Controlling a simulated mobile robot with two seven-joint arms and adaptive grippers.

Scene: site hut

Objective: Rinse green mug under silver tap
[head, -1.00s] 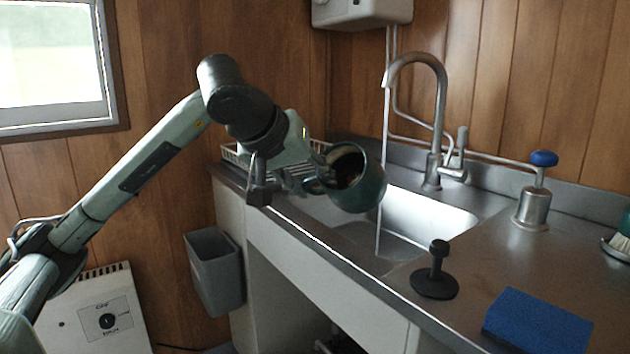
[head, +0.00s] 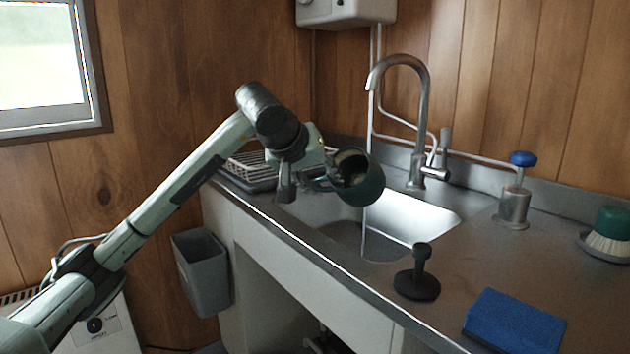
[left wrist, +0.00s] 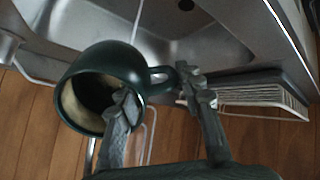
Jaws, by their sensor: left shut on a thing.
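The green mug (head: 366,190) is tilted above the sink (head: 418,207), its mouth towards me and its inside pale and dark-stained. My left gripper (head: 322,180) is shut on it. In the left wrist view, one finger crosses the mouth of the mug (left wrist: 122,62) and the other is by the handle. The silver tap (head: 424,110) arches over the sink from the right. A thin water stream (head: 364,235) falls from its spout, meets the mug's outline and shows again below it. I cannot tell whether it touches the mug. My right gripper is out of view.
A dish rack (head: 250,165) stands left of the sink. A black plunger-shaped stopper (head: 418,280), a blue sponge (head: 515,322), a blue-topped dispenser (head: 514,205) and a green brush (head: 610,235) are on the right counter. A grey bin (head: 203,275) hangs on the cabinet.

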